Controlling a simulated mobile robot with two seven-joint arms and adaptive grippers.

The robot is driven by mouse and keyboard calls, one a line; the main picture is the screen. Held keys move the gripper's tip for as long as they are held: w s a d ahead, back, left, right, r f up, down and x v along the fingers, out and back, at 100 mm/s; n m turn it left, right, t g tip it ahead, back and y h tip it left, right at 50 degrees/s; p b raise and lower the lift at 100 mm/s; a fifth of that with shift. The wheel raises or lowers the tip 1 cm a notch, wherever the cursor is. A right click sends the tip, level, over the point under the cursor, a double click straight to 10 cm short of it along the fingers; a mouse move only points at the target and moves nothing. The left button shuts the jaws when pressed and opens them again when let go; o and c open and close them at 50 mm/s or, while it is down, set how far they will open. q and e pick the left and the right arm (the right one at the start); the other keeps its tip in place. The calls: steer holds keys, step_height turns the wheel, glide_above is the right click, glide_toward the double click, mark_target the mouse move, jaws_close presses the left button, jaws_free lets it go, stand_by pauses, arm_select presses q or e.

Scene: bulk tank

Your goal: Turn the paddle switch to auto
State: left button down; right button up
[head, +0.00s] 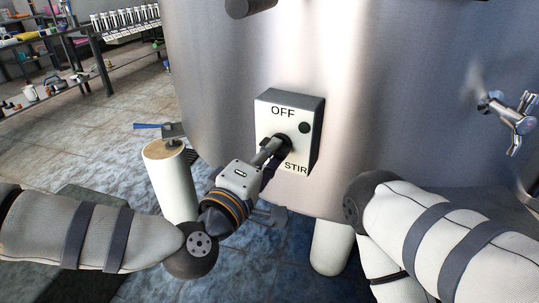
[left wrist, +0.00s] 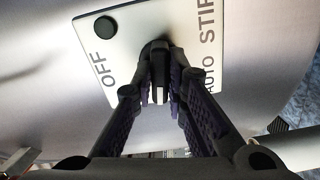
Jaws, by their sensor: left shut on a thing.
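The paddle switch (head: 281,144) is dark and sits on a white-faced control box (head: 266,124) on the steel tank. The face reads OFF at the top and STIR at the lower right. The left wrist view also shows AUTO beside STIR; in the head view my gripper hides that label. My left gripper (head: 272,152) reaches the box from the lower left. In the left wrist view its two fingers (left wrist: 159,90) lie on either side of the paddle (left wrist: 160,72), shut on it. Which label the paddle points at is unclear. My right gripper is out of view.
The curved tank (head: 400,90) fills the back. A round dark button (head: 305,127) is on the box. A metal tap (head: 515,118) juts out at right. White tank legs (head: 172,185) stand below. A bench with bottles (head: 125,20) is far left, with open tiled floor before it.

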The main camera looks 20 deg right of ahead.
arm_select(q)
steer(key=shift+f+n+b, duration=0.15)
steer(key=shift+n+b, duration=0.4)
steer(key=shift+n, duration=1.45)
steer(key=c, duration=1.6)
jaws_free()
steer(key=v, duration=1.2)
steer(key=shift+s, duration=0.1)
